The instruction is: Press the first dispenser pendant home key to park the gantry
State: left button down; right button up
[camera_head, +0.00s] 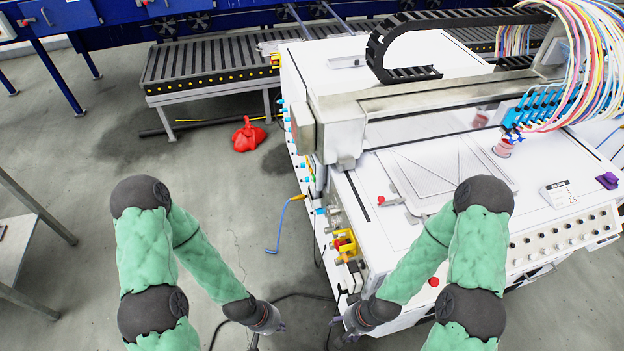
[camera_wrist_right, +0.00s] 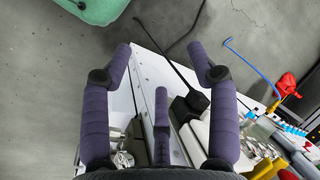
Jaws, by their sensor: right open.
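A small white box with a dark display (camera_head: 558,194) sits on the right part of the white gantry machine's deck; it looks like a pendant, but its keys are too small to read. The dispenser nozzles (camera_head: 530,110) hang under the gantry, left of and behind it. My right gripper (camera_head: 345,330) is at the machine's left front corner, well left of and lower than the box. In the right wrist view its fingers (camera_wrist_right: 165,72) are spread and empty. My left gripper (camera_head: 262,330) is over the floor left of the machine; its fingers are too small to read.
A front panel with several black knobs (camera_head: 565,240) and a red button (camera_head: 434,282) lies along the machine's front edge. A purple object (camera_head: 607,180) lies right of the white box. A roller conveyor (camera_head: 210,65) stands behind. Cables and a red item (camera_head: 248,135) lie on the floor.

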grip_shut()
dwell(1.1)
